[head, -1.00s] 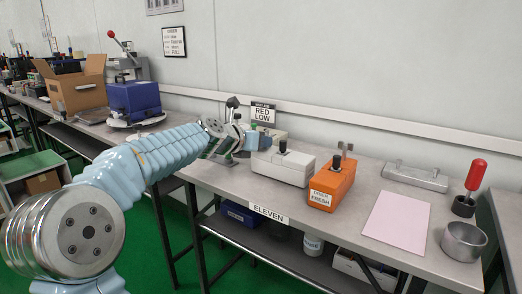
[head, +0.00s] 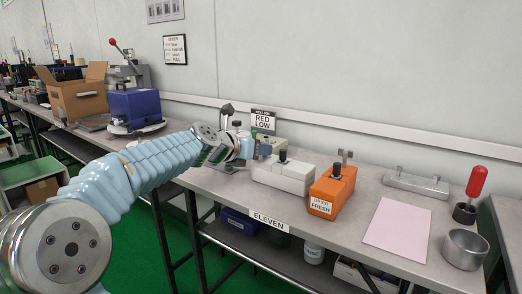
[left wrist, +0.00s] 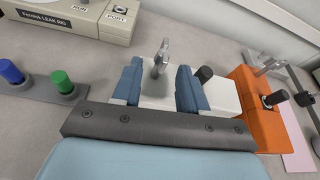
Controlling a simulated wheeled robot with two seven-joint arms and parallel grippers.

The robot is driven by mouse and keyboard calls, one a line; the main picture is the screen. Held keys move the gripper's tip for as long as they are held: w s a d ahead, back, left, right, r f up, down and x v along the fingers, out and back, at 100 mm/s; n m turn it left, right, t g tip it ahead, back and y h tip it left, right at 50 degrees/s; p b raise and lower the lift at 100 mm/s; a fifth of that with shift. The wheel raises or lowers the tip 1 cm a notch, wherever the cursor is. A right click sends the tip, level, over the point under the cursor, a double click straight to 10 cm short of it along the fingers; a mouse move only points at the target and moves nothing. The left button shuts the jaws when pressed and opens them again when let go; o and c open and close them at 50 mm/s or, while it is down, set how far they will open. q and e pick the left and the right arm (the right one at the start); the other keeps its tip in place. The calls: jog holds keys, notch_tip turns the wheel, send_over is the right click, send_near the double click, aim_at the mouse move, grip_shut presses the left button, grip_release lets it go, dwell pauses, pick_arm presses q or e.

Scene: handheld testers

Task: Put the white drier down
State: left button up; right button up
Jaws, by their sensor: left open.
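The white drier (head: 292,178), a long white box with a black knob on top, stands upright on the grey bench (head: 222,188), left of an orange box. My left gripper (head: 264,148) is at the drier's back left end. In the left wrist view its two blue fingers (left wrist: 157,88) are apart, with part of the white drier (left wrist: 222,94) showing between and beyond them. A small metal upright (left wrist: 161,57) shows between the fingertips. I cannot tell whether a finger touches the drier. My right gripper is not in view.
The orange box (head: 332,190) stands close to the drier's right. Farther right are a pink sheet (head: 397,228), a metal bar (head: 415,184), a metal cup (head: 465,248) and a red-handled tool (head: 476,182). A cream leak rig (left wrist: 75,18) stands beyond the gripper.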

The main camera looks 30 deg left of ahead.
pick_arm(q)
jog(key=v, duration=1)
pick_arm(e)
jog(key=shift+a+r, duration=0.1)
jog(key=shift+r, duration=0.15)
pick_arm(q)
jog(key=shift+f, duration=0.1)
jog(key=shift+s, duration=0.1)
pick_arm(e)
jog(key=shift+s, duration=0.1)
